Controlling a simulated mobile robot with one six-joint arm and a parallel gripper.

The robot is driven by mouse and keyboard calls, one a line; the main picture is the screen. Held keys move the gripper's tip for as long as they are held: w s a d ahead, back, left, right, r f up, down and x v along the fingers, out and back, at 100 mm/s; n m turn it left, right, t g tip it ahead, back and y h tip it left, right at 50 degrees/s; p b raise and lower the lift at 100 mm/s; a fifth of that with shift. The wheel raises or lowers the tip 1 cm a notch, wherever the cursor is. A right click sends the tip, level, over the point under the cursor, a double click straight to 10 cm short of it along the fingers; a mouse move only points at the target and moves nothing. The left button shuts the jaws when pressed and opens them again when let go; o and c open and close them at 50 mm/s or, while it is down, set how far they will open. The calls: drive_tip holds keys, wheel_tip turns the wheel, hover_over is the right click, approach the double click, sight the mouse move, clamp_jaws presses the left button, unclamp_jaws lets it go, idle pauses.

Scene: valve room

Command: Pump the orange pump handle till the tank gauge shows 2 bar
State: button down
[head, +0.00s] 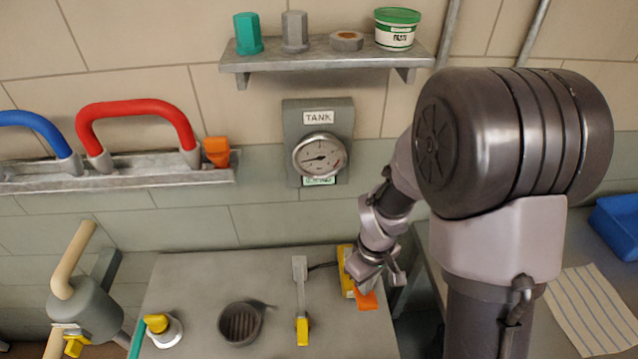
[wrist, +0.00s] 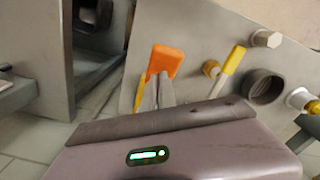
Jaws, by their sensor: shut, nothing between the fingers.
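The orange pump handle (head: 366,300) shows just below my gripper (head: 368,281) at the right edge of the grey panel. A yellow part (head: 346,262) stands beside it, partly hidden by my arm. In the wrist view the orange handle (wrist: 167,60) lies just past the tips of my gripper (wrist: 161,78). The fingers are shut with nothing between them. They overlap the handle's near end in the picture; I cannot tell whether they touch it. The round tank gauge (head: 319,156) is on the wall under a TANK label. Its needle points left; the numbers are too small to read.
A shelf (head: 330,54) with caps, a nut and a tub is above the gauge. The panel (head: 215,290) also carries a yellow-tipped lever (head: 302,320), a dark round fitting (head: 240,323) and a yellow-handled valve (head: 160,328). Red (head: 137,108) and blue handles are at left.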

drive_tip(key=shift+f+b, duration=3)
drive_tip(key=shift+f, duration=0.7)
wheel_tip(320, 180, up, 9)
drive_tip(key=p, duration=0.7)
drive_tip(key=shift+f, duration=0.15)
wheel_tip(320, 180, up, 5)
drive_tip(key=p, duration=0.4)
